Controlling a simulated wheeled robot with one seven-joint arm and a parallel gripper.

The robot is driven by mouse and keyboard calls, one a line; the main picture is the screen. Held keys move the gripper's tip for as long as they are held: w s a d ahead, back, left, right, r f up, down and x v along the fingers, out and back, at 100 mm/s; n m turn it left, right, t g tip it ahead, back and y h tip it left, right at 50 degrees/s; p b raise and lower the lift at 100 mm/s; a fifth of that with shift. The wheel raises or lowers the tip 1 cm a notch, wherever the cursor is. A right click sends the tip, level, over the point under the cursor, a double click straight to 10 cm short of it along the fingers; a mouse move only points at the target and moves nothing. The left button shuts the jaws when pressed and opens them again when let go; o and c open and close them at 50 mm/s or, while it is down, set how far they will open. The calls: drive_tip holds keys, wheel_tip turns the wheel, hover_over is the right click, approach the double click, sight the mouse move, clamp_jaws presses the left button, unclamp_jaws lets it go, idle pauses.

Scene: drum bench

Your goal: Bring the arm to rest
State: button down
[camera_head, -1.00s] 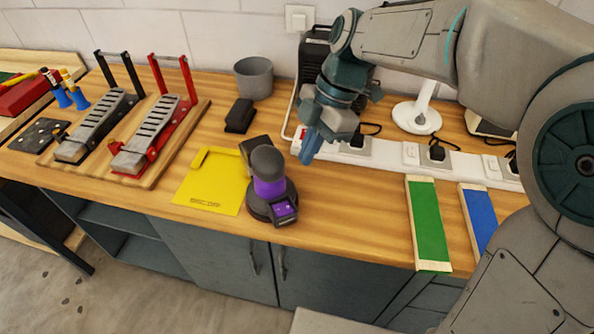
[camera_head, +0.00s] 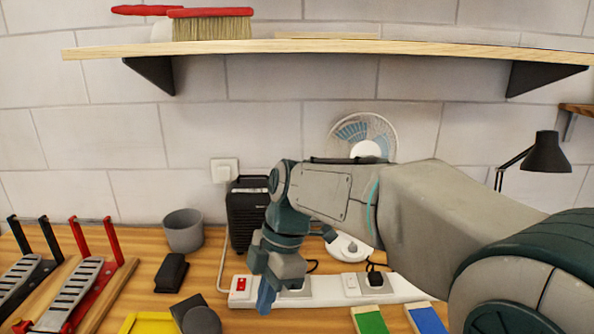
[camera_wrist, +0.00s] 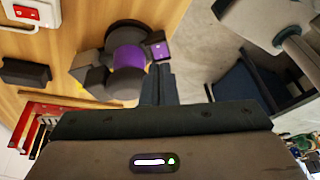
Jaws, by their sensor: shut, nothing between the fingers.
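My gripper (camera_head: 266,298) hangs at the end of my bent arm, over the bench in front of the white power strip. Its fingers are together with nothing between them, and they point down. In the wrist view my gripper (camera_wrist: 158,84) shows shut, close to the bench's front edge in the picture. A black device with a purple band (camera_wrist: 128,56) stands on the bench beside the fingers, apart from them.
The power strip (camera_head: 328,291), a black box (camera_head: 246,207), a grey cup (camera_head: 183,231) and a fan (camera_head: 362,135) stand behind. Pedals (camera_head: 82,290) are at left, green (camera_head: 369,320) and blue (camera_head: 427,318) boards at right. A shelf (camera_head: 330,46) hangs above.

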drive_tip(key=s+d+f+m+t+h, duration=0.1)
drive_tip(key=s+d+f+m, duration=0.1)
drive_tip(key=d+m, duration=0.5)
drive_tip(key=s+d+f+m+t+h, duration=0.1)
drive_tip(key=s+d+f+m+t, duration=0.1)
drive_tip(key=d+m, duration=0.5)
drive_tip(key=s+d+f+m+t+h, duration=0.1)
drive_tip(key=s+d+f+m+t, duration=0.1)
drive_tip(key=s+d+m, duration=0.2)
drive_tip(key=d+m, duration=0.3)
drive_tip(key=m, duration=0.3)
drive_tip(key=shift+d, duration=0.35)
drive_tip(key=shift+s, duration=0.1)
